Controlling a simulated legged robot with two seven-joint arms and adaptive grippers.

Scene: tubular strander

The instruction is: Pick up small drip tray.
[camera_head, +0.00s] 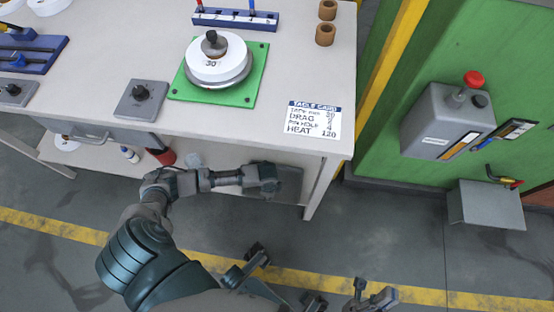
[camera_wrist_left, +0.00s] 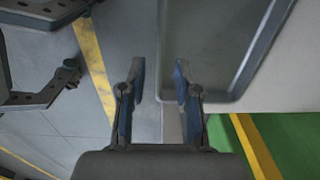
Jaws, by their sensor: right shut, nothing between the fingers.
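The small drip tray is a grey, shallow, raised-rim tray (camera_wrist_left: 222,45) in the left wrist view. In the head view a dark grey part of it (camera_head: 290,184) shows on the lower shelf under the table's front edge, partly behind my left wrist. My left gripper (camera_wrist_left: 160,82) is open, its fingers on either side of the tray's near-left rim in the picture; I cannot tell whether they touch it. In the head view its fingers are hidden. My right gripper (camera_head: 372,297) is shut and empty at the bottom edge, away from the tray.
The workbench (camera_head: 145,55) overhangs the lower shelf. On it are a green plate (camera_head: 252,75) with a white dial, a black-knob box (camera_head: 139,98) and a table card (camera_head: 313,119). A table leg (camera_head: 322,188) stands right of the tray. Open floor (camera_head: 390,235) lies in front.

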